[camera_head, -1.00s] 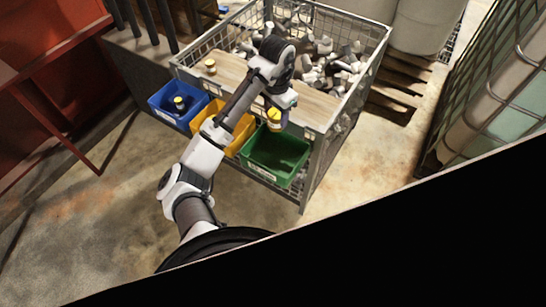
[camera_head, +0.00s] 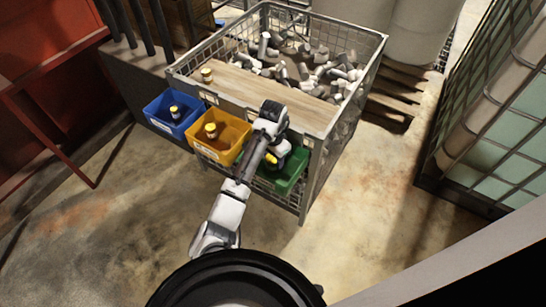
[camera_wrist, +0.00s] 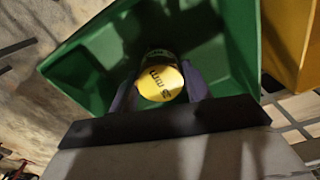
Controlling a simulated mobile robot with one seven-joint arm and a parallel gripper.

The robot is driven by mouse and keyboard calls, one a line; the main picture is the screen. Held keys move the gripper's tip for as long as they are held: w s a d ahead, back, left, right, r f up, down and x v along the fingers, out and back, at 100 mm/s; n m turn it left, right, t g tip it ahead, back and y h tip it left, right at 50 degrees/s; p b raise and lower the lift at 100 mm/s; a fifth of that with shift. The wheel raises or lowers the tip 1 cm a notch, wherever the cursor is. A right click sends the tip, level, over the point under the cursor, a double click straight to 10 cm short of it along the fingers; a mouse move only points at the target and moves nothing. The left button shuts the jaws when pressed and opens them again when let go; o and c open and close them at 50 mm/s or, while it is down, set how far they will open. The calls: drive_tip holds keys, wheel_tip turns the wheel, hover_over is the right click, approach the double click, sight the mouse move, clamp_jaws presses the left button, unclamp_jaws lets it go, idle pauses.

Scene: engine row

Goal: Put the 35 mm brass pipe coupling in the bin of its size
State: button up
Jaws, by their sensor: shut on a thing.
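My gripper (camera_head: 270,161) is shut on a coupling with a yellow end face (camera_wrist: 160,84). A dark finger shows on each side of it in the wrist view. The face carries print ending in "mm"; I cannot read the number. The held coupling also shows as a yellow spot in the head view (camera_head: 271,158). It is at the opening of the green bin (camera_head: 291,181), low over or inside it; the exact depth is unclear. In the wrist view the green bin (camera_wrist: 235,40) surrounds it. My arm hides part of this bin in the head view.
A blue bin (camera_head: 160,126) and a yellow bin (camera_head: 236,131) hang left of the green one, each with a coupling inside. Another coupling (camera_head: 207,75) stands on the wooden board (camera_head: 250,89). The mesh crate (camera_head: 330,160) behind holds many grey pipe fittings.

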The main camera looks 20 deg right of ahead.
sight(273, 158)
drive_tip(key=shift+f, duration=0.15)
drive_tip(key=o, duration=1.2)
drive_tip(key=shift+c, duration=0.2)
wheel_tip(273, 158, up, 12)
drive_tip(key=p, duration=0.2)
drive_tip(key=shift+r, duration=0.2)
